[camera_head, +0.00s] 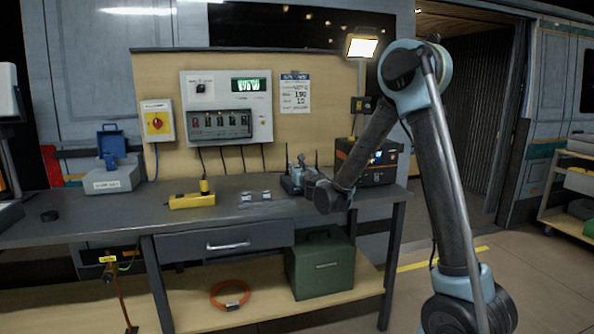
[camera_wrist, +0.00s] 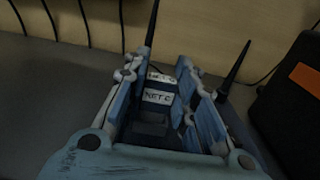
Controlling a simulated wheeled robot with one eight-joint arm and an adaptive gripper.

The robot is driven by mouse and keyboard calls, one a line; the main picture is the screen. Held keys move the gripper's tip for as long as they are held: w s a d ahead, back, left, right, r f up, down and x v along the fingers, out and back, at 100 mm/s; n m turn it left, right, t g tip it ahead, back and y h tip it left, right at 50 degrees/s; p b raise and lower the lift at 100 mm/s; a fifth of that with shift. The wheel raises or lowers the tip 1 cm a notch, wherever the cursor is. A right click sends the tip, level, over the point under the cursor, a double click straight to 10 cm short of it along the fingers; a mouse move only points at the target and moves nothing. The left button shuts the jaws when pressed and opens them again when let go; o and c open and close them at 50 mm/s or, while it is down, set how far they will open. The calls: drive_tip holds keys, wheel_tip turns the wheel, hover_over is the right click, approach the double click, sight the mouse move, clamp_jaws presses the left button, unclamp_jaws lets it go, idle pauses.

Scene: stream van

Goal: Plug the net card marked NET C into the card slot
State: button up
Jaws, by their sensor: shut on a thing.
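My gripper (camera_wrist: 158,78) is shut on the dark net card (camera_wrist: 150,126). A white label reading NET C (camera_wrist: 157,97) shows between the blue fingers in the wrist view. A second white label, only partly readable, sits just beyond it. The gripper (camera_head: 296,176) is low over the back right of the bench in the head view, at a unit with two upright antennas (camera_wrist: 233,72). The fingers and palm hide most of that unit. The card slot itself is not clearly visible, and I cannot tell whether the card is in it.
Two small pale items (camera_head: 256,197) lie on the bench (camera_head: 130,215), left of my gripper. A yellow device (camera_head: 192,201) lies further left. A black and orange box (camera_head: 372,164) stands close on the right. The wall panel (camera_head: 226,107) hangs behind, with cables below it.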

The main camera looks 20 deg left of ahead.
drive_tip(key=shift+f, duration=0.65)
drive_tip(key=o, duration=0.9)
drive_tip(key=v, duration=1.2)
